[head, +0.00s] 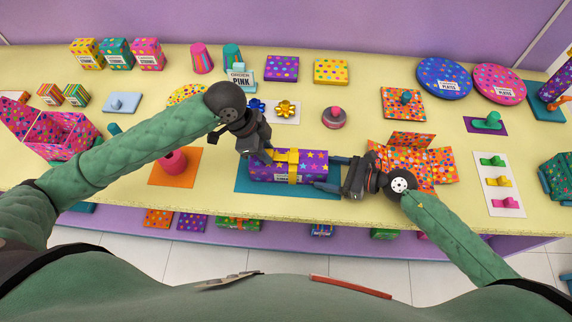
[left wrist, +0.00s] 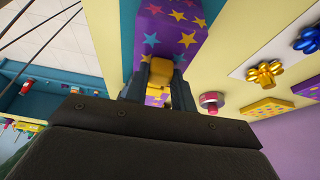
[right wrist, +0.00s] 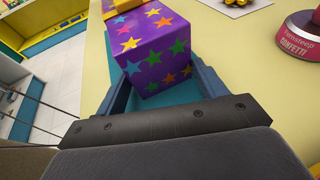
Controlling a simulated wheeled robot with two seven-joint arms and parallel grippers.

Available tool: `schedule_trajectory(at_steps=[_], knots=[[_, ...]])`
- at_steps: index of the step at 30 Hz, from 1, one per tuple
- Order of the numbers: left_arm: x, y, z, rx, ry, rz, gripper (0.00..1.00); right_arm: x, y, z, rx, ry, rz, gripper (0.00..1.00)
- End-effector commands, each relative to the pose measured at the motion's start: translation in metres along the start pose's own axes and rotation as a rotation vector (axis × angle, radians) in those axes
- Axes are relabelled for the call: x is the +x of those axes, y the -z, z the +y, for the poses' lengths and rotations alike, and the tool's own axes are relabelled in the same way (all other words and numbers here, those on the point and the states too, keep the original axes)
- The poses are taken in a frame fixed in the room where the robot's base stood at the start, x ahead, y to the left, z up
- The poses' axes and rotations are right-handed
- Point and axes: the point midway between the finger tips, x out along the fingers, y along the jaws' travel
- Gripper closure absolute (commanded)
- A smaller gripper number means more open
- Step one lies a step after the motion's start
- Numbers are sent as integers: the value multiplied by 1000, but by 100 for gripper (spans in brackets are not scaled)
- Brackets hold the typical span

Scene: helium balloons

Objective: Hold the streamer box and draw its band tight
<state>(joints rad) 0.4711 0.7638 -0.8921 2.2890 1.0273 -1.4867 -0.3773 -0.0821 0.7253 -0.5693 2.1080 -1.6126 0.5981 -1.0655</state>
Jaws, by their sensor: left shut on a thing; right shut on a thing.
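The streamer box (head: 310,165), purple with coloured stars, lies on a teal mat (head: 245,187) near the table's front edge. A yellow band (head: 293,172) runs around its middle. My right gripper (head: 334,173) is shut on the box's right end; in the right wrist view its fingers straddle the starred box (right wrist: 155,55). My left gripper (head: 262,156) is over the box's left part, shut on a yellow piece (left wrist: 160,72) that looks like the band's end or tab.
An orange open box (head: 440,163) lies close behind my right gripper. A round confetti tin (head: 333,118) and a white card with bows (head: 285,110) stand behind the streamer box. A pink spool (head: 174,163) on an orange mat is to the left, near my left arm.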

Motion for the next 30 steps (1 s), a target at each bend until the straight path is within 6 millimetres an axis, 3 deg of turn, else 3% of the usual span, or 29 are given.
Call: schedule_trajectory(at_steps=[25,26,28,30], knots=[[-6,-15,1,-1,-2,-1,100,-1,0,-2,0,4,1,56],[-6,-14,1,0,-2,0,69,-1,0,-2,0,4,1,56],[-6,-14,1,0,-2,0,55,-1,0,-2,0,4,1,56],[-6,-14,1,0,-1,0,53,-1,0,-2,-1,3,1,56]])
